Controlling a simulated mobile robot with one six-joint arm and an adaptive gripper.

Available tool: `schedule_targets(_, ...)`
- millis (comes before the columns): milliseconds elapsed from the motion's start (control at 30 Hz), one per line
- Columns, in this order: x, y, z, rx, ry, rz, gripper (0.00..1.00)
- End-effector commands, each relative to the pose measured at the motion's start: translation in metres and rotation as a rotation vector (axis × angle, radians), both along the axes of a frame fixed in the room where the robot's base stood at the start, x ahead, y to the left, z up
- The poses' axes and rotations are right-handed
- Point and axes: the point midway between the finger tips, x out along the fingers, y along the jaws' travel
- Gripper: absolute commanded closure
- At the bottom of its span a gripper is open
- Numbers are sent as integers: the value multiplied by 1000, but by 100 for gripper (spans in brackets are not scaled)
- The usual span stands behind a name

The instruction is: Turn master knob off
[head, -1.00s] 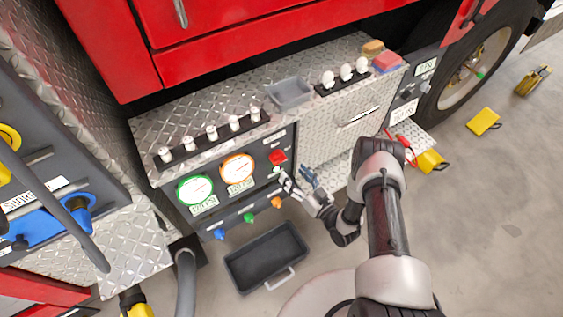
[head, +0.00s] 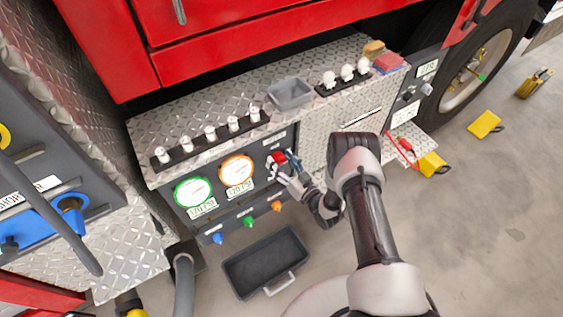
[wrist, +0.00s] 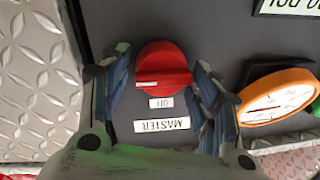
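The red master knob (wrist: 164,68) is on the dark pump panel, and a white pointer line on it points left in the wrist view. An OFF label (wrist: 161,102) and a MASTER label (wrist: 161,125) sit below it there, upside down. In the head view the knob (head: 276,158) is right of the orange-rimmed gauge (head: 237,170). My gripper (wrist: 160,80) is open, its blue-padded fingers on either side of the knob. A gap shows on the left; the right finger is very close, and I cannot tell if it touches. My gripper also shows at the knob in the head view (head: 284,165).
A green-rimmed gauge (head: 193,192) is further left. Small blue (head: 217,238), green (head: 248,222) and orange (head: 276,206) knobs line the panel's lower edge. A grey tray (head: 291,93) sits on the ledge above. A black bin (head: 265,262) is on the floor below.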

Motion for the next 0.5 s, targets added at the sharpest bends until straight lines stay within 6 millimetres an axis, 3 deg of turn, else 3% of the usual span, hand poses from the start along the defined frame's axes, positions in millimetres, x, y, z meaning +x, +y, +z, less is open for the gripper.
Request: schedule_targets(500,0,-1,0,-1,0,-3,77)
